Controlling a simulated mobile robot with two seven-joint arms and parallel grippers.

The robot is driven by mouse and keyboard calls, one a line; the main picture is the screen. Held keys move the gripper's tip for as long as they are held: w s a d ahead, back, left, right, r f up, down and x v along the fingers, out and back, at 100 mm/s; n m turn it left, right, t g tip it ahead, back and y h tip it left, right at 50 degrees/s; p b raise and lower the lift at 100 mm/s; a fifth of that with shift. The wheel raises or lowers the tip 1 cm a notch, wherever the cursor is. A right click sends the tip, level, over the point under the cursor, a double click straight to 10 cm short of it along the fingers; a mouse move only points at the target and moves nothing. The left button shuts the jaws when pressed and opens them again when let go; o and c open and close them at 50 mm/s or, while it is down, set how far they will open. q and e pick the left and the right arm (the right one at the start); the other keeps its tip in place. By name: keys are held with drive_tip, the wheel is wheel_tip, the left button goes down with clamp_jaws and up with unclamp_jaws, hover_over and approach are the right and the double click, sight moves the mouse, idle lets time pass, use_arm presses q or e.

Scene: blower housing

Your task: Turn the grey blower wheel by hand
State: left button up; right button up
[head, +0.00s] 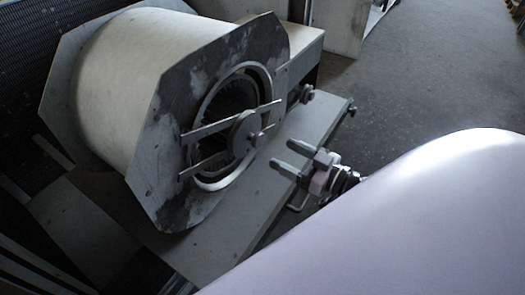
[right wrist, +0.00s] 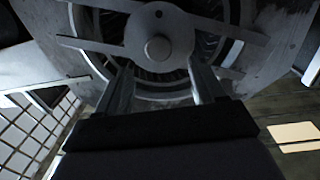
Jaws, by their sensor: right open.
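The grey blower wheel (head: 236,97) shows as a ring of vanes inside the round opening of the blower housing (head: 130,65). Crossbars and a round hub plate (head: 243,131) with a shaft end partly cover it. My right gripper (head: 282,157) is open and empty, to the right of the opening and apart from the hub in the head view. In the right wrist view its two fingers (right wrist: 160,88) point at the lower part of the opening, below the hub plate (right wrist: 159,38). Dark vanes (right wrist: 205,44) show behind the bars. My left gripper is not in view.
A flat grey base board (head: 240,215) lies under the housing. A small pulley-like part (head: 303,94) sits right of the opening. A dark grille (head: 40,60) stands at the left. The floor (head: 430,60) at upper right is mostly clear.

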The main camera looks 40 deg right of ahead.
sight(260, 142)
drive_tip(key=shift+n+y, duration=0.3)
drive_tip(key=shift+y, duration=0.2)
drive_tip(key=x, duration=0.4)
drive_tip(key=b+x, duration=0.1)
drive_tip(key=shift+w+d+f, duration=0.1)
drive_tip(key=shift+w+f, duration=0.05)
drive_tip(key=shift+w, duration=0.95)
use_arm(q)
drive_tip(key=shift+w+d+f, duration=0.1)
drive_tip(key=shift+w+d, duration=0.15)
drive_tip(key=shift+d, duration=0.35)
use_arm(e)
drive_tip(key=shift+w+a, duration=0.2)
drive_tip(key=shift+a, duration=0.15)
drive_tip(key=shift+c, duration=0.4)
clamp_jaws()
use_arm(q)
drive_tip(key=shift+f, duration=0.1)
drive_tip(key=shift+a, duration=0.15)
